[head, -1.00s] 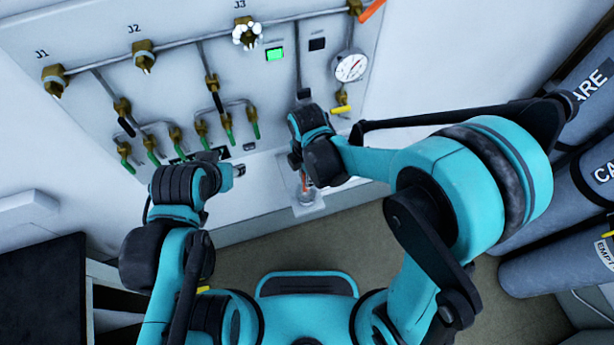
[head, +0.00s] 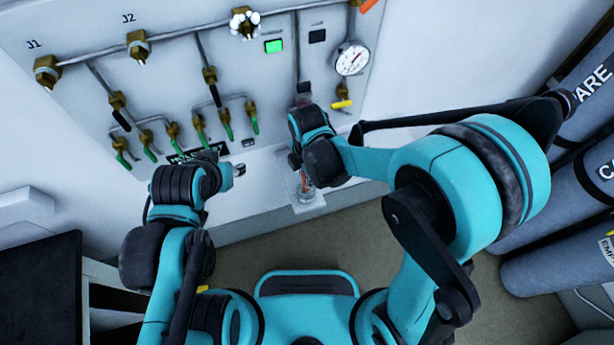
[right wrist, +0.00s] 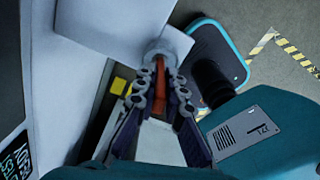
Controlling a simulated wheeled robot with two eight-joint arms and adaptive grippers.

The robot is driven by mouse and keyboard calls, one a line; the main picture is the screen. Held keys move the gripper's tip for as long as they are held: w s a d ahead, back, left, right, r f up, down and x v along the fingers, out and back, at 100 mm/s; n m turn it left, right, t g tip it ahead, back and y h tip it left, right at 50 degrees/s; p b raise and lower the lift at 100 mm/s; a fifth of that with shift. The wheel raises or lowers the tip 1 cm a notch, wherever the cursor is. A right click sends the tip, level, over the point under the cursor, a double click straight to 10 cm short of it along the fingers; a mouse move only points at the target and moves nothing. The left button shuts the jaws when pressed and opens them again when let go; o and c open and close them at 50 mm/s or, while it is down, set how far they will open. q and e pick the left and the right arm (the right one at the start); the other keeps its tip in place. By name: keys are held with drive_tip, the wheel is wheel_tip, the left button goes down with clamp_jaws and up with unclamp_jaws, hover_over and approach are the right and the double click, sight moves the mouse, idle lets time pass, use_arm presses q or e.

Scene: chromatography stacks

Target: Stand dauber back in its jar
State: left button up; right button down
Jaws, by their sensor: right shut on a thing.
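The dauber (right wrist: 160,78) shows as an orange-red stick between the fingers of my right gripper (right wrist: 160,92) in the right wrist view. My right gripper is shut on it. The far end of the dauber meets a pale round shape that looks like the jar (right wrist: 157,48); I cannot tell how deep it sits. In the head view the clear jar (head: 306,190) stands on a small white ledge, just below my right gripper (head: 295,160), with some red showing at it. My left gripper (head: 238,170) is in front of the panel, left of the jar; its opening is unclear.
The wall panel (head: 75,105) carries brass valves, pipes and a round gauge (head: 351,60). White foam (head: 245,22) covers the fitting at J3. Grey cylinders (head: 560,200) stand at the right. A dark cabinet (head: 40,285) is at the lower left.

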drive_tip(key=shift+f, duration=0.3)
drive_tip(key=c, duration=1.1)
unclamp_jaws()
drive_tip(key=shift+c, duration=0.2)
drive_tip(key=shift+r, duration=0.1)
drive_tip(key=shift+r+p, duration=2.55)
drive_tip(key=shift+r, duration=0.9)
